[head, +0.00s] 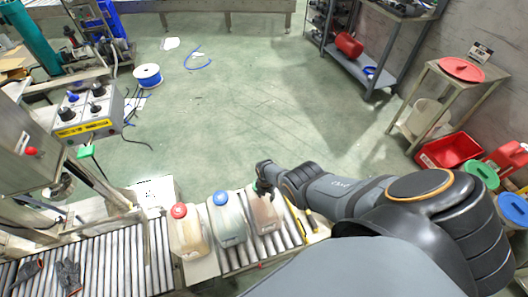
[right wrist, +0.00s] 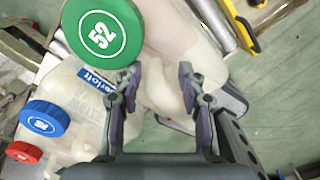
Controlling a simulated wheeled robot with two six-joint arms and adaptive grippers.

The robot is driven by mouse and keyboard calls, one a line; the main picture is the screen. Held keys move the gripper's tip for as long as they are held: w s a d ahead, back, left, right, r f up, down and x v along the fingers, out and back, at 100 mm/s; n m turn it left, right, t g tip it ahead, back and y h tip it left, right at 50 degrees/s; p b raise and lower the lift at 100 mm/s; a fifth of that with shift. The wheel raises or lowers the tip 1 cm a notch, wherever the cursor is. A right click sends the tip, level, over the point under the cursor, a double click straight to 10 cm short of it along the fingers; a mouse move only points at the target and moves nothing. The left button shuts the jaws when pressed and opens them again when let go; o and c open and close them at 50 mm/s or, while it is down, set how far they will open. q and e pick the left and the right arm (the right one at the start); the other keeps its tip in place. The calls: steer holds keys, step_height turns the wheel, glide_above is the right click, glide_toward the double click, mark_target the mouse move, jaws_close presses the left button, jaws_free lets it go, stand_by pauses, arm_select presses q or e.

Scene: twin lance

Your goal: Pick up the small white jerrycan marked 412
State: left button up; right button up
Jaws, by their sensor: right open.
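Three translucent whitish jerrycans stand in a row on the roller conveyor. One has a red cap (head: 179,211), one a blue cap (head: 221,198); the third jerrycan (head: 264,214) is partly covered by my right gripper (head: 262,182). The blue cap (right wrist: 45,118) and red cap (right wrist: 24,152) show to the left. No 412 is readable. My left gripper is out of view.
The roller conveyor (head: 130,254) runs along the front, with dark gloves (head: 68,277) at its left and a yellow tool (head: 297,220) right of the cans. A control box (head: 88,108) stands at left. The green floor beyond is mostly clear.

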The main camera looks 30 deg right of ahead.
steer(key=shift+r, duration=0.2)
steer(key=shift+c, duration=0.4)
jaws_close()
steer(key=shift+s, duration=0.1)
